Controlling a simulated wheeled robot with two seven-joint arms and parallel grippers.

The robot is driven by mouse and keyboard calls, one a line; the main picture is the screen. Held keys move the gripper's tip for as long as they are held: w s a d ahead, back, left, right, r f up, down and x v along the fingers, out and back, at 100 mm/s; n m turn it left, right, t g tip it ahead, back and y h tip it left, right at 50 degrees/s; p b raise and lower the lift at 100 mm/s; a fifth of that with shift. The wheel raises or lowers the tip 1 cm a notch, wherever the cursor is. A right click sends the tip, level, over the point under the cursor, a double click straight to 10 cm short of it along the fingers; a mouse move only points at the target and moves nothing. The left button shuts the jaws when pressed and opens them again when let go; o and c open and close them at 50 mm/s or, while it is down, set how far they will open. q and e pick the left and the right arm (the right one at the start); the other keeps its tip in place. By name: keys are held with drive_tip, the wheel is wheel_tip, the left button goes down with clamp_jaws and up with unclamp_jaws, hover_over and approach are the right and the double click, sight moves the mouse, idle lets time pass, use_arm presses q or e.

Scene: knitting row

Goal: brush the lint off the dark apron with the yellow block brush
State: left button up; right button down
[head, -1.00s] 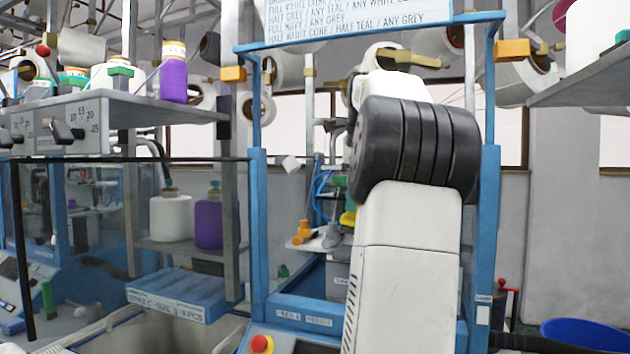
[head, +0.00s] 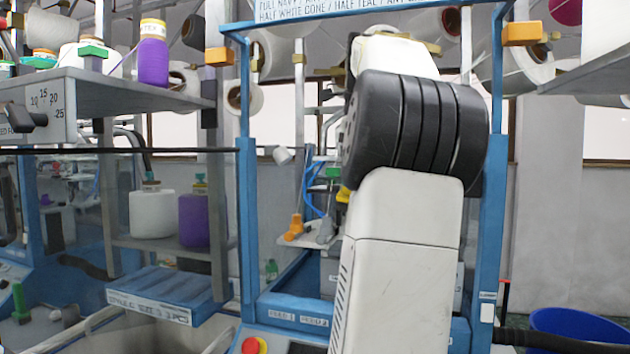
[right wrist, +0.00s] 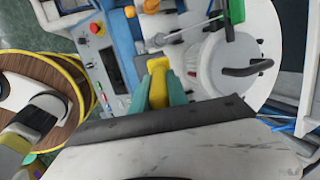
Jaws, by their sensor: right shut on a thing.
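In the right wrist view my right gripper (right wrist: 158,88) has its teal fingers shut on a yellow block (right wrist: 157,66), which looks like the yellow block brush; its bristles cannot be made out. It is held over the machine area, beside a white round container. In the head view my right arm fills the middle and hides its gripper; a small yellow patch (head: 344,193) shows at the arm's left edge. I cannot make out the dark apron or any lint in either view. My left gripper is in neither view.
A blue machine frame (head: 247,240) stands around my arm. A grey shelf (head: 130,85) with cones is at the upper left, above a clear panel. A blue tub (head: 575,325) is at the lower right.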

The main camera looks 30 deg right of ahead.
idle(0.6)
drive_tip(key=shift+w+d+f, duration=0.35)
drive_tip(key=shift+w+f, duration=0.1)
